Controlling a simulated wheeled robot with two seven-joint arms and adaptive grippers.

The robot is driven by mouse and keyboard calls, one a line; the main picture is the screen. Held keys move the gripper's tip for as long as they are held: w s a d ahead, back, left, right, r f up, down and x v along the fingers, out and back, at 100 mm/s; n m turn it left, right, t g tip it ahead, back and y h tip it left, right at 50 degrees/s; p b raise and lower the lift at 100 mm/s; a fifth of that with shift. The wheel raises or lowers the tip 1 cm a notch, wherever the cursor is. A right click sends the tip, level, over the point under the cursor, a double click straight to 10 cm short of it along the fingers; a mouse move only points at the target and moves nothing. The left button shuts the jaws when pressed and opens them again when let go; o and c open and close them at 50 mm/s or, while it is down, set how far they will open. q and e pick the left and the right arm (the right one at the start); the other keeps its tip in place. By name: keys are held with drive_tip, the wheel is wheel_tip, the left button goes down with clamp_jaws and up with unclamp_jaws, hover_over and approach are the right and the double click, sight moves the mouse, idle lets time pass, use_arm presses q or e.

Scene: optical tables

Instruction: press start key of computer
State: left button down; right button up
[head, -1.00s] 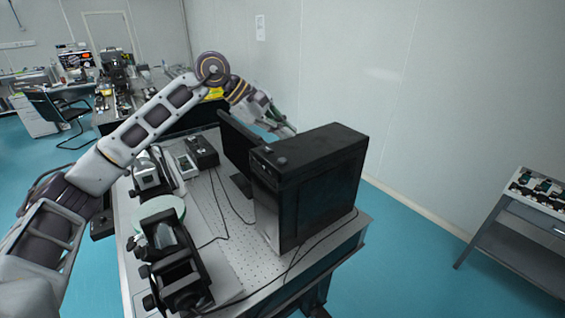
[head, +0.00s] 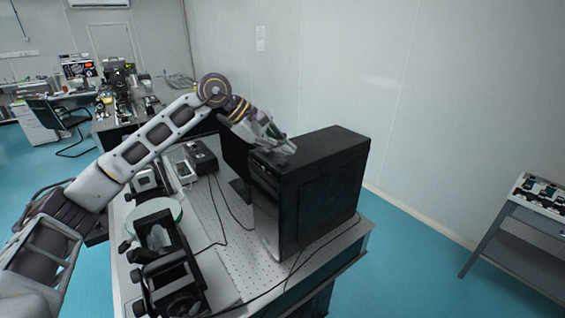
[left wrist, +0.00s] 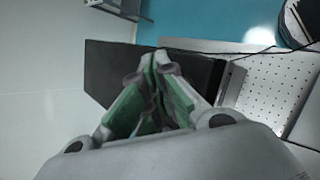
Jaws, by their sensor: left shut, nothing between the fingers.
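The computer (head: 318,195) is a black tower standing upright on the perforated optical table (head: 222,240). It also shows in the left wrist view (left wrist: 108,68), beyond the fingers. My left gripper (head: 288,151) is shut and empty. Its fingertips are at the top front edge of the tower in the head view; I cannot tell whether they touch it. In the left wrist view the closed green-padded fingers (left wrist: 158,62) overlap the tower's top. The start key is not clearly visible; the gripper covers part of that edge. My right gripper is not in view.
A black monitor (head: 236,160) stands just left of the tower, under my left arm. Optical devices (head: 165,265) crowd the table's left side, and cables run across its surface. A grey cart (head: 525,225) stands at the right. A wall is behind.

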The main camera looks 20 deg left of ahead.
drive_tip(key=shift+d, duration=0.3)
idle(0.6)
use_arm(q)
drive_tip(key=shift+f, duration=0.1)
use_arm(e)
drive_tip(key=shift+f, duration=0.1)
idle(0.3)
use_arm(q)
drive_tip(key=shift+f+b, duration=0.3)
drive_tip(key=shift+b, duration=0.2)
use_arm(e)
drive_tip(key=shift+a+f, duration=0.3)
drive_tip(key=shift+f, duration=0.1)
use_arm(q)
drive_tip(key=shift+f, duration=0.15)
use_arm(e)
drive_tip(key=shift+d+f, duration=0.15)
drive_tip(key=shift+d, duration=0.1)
